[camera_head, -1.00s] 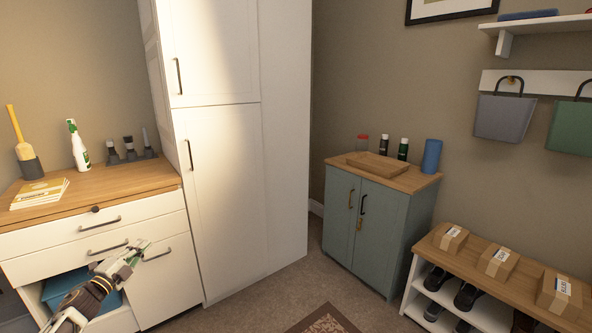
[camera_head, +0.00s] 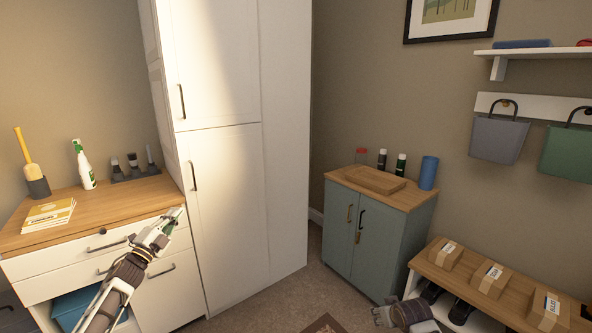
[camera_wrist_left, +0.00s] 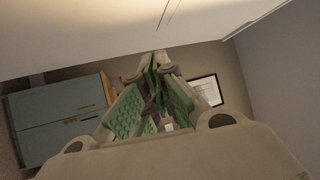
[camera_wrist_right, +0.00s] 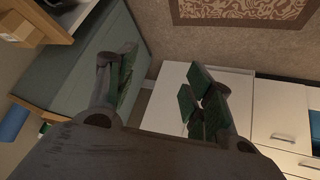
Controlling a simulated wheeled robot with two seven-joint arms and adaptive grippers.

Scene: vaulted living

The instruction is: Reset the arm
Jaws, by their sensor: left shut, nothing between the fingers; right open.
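My left gripper (camera_head: 172,220) is raised in front of the white drawer unit at the left of the head view. Its green-padded fingers (camera_wrist_left: 155,95) are shut and hold nothing in the left wrist view. My right gripper (camera_head: 382,316) shows at the bottom of the head view, in front of the shoe bench. In the right wrist view its green-padded fingers (camera_wrist_right: 160,95) stand wide apart with nothing between them.
A drawer unit (camera_head: 90,262) and tall white cabinet (camera_head: 232,200) stand at the left. A blue-grey cabinet (camera_head: 372,240) stands mid-right. A shoe bench (camera_head: 460,285) with parcels is at lower right.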

